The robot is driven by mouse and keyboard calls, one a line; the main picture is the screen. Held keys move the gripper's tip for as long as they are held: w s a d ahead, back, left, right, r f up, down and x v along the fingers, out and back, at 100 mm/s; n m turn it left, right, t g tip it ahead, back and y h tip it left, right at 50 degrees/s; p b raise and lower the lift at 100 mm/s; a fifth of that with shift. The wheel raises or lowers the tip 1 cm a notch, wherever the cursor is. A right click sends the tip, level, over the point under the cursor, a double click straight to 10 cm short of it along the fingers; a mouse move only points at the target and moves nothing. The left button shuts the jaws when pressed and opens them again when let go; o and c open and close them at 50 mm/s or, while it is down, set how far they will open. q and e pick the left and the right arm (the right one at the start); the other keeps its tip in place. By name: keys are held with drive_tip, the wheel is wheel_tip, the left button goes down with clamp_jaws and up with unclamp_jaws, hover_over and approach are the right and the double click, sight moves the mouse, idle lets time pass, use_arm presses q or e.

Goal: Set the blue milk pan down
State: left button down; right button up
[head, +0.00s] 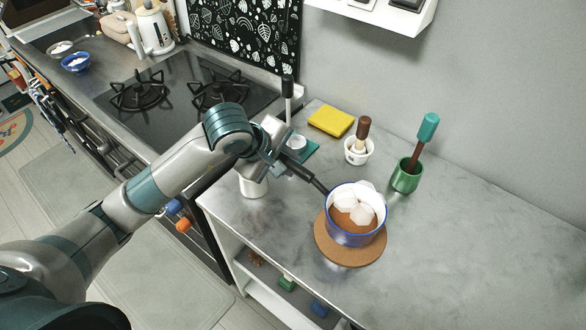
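The blue milk pan (352,238) has a blue rim and a dark handle (317,183). White pieces and something brown show inside it. The pan is upright over a round brown mat (348,257) on the grey counter. I cannot tell whether its base touches the mat or is slightly above it. My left gripper (287,165) is at the far end of the handle and appears shut on it; the fingers are partly hidden. My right gripper is not in view.
A green pot with a teal-handled tool (406,178), a white cup with a brown-handled tool (357,151) and a yellow sponge (331,121) stand behind the pan. The gas hob (170,118) is at left. The counter at right (480,250) is clear.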

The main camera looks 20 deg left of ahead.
use_arm(q)
drive_tip(key=shift+w+d+f, duration=0.3)
drive_tip(key=shift+w+f, duration=0.15)
drive_tip(key=shift+w, duration=0.3)
drive_tip(key=shift+f+p, duration=0.85)
drive_tip(key=shift+f, duration=1.15)
drive_tip(key=c, duration=1.5)
unclamp_jaws()
